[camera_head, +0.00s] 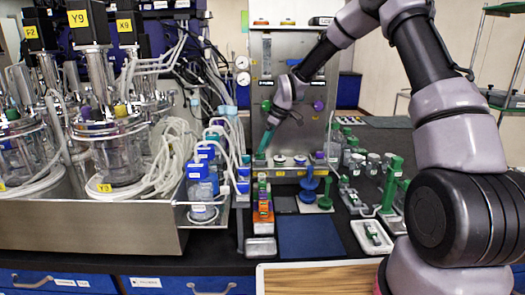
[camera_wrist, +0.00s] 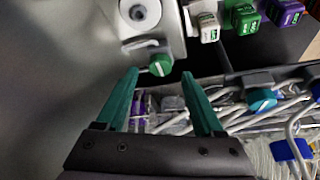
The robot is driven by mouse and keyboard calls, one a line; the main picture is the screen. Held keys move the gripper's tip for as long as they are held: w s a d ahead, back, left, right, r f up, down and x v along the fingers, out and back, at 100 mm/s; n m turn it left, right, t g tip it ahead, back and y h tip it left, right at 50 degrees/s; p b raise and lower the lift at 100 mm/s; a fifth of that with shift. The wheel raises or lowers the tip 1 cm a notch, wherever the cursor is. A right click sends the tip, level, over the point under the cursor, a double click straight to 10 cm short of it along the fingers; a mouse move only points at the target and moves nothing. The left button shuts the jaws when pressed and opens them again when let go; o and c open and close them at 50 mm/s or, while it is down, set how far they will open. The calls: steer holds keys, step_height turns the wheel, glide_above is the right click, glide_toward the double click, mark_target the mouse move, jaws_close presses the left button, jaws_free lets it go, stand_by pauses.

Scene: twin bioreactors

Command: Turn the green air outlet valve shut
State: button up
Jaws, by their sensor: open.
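My gripper (camera_head: 263,148) is in front of the metal control panel, its green fingers pointing down and slightly left. In the wrist view my gripper (camera_wrist: 160,74) is open, with nothing between its fingers. A round green valve knob (camera_wrist: 160,65) with a pale mark shows at the gap between the two fingertips, on the panel below a round white fitting. No contact with the fingers is visible. No readable label shows which knob is the air outlet valve.
White, green and purple blocks (camera_wrist: 245,18) line the top right of the wrist view. Clear tubing and blue-capped bottles (camera_head: 203,165) stand left of the panel (camera_head: 292,60). Green-handled parts (camera_head: 388,185) are on the dark bench at right. A blue mat (camera_head: 310,237) is bare.

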steer(key=shift+x, duration=1.4)
jaws_close()
